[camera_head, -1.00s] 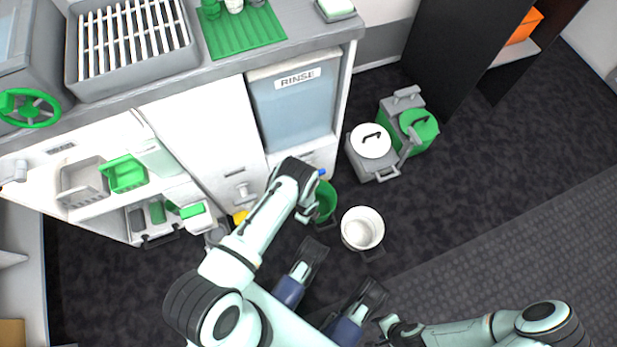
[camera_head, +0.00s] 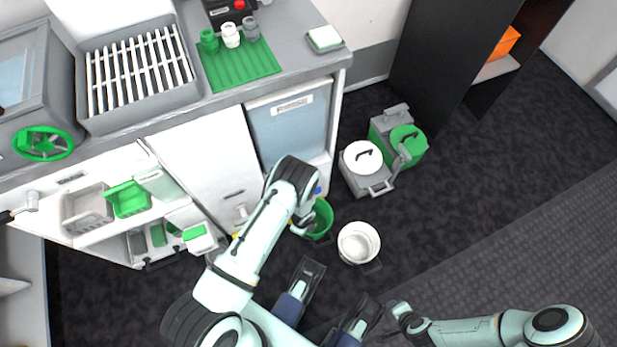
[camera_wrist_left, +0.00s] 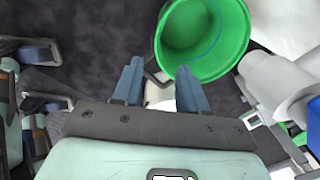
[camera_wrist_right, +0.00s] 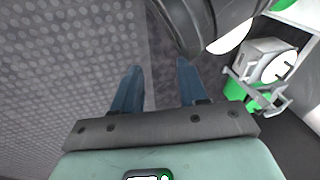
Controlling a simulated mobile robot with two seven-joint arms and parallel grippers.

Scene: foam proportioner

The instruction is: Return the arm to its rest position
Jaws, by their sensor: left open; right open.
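My left arm reaches up from the lower left in the head view, its wrist bent down over the floor in front of the cabinet. In the left wrist view my left gripper (camera_wrist_left: 158,75) is open with nothing between its fingers. A green bucket (camera_wrist_left: 205,40) lies just beyond the fingertips, apart from them; it also shows beside my left wrist in the head view (camera_head: 322,217). My right arm lies low at the right in the head view. In the right wrist view my right gripper (camera_wrist_right: 158,78) is open and empty above the floor.
A white bucket (camera_head: 358,243) stands right of the green one. A lidded white-topped container (camera_head: 362,158) and a green-lidded container (camera_head: 408,143) stand beyond. The cabinet with the rinse tank (camera_head: 290,125) is close to my left arm. Floor at the right is clear.

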